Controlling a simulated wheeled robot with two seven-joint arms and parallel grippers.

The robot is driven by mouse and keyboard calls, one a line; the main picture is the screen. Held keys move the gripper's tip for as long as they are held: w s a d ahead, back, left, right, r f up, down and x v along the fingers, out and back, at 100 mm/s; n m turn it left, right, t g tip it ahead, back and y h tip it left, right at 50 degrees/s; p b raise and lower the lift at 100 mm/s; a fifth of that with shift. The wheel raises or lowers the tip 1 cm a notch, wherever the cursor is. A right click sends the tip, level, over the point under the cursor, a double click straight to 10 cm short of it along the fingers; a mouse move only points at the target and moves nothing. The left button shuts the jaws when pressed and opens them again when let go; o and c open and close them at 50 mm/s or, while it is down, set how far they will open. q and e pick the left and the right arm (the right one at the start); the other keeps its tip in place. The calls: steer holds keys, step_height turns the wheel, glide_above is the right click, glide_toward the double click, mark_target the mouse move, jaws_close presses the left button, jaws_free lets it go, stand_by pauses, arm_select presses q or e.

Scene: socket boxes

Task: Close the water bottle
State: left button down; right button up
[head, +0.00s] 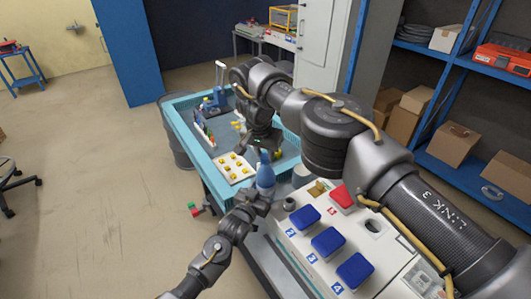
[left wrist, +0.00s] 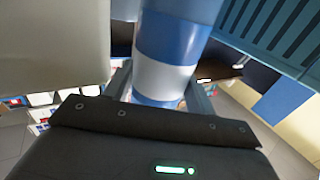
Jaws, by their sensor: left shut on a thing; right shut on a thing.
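The blue water bottle (head: 265,176) stands upright at the near edge of the teal-rimmed table. In the left wrist view the bottle (left wrist: 172,65) shows blue and white bands between the fingers. My left gripper (head: 258,198) is shut on the bottle's lower part. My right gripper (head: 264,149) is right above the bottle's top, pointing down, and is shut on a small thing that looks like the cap. The cap is too small and hidden to see clearly, and I cannot tell whether it touches the bottle's neck.
A white tray with yellow pieces (head: 233,168) lies left of the bottle on the teal-rimmed table (head: 190,146). A white box with blue covers (head: 326,241) and a red cover (head: 342,196) stands to the right. Blue shelves (head: 458,172) with cardboard boxes are at the far right.

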steer(key=o, duration=0.9)
steer(key=shift+o, duration=0.2)
steer(key=shift+r, duration=2.3)
steer(key=shift+c, duration=0.4)
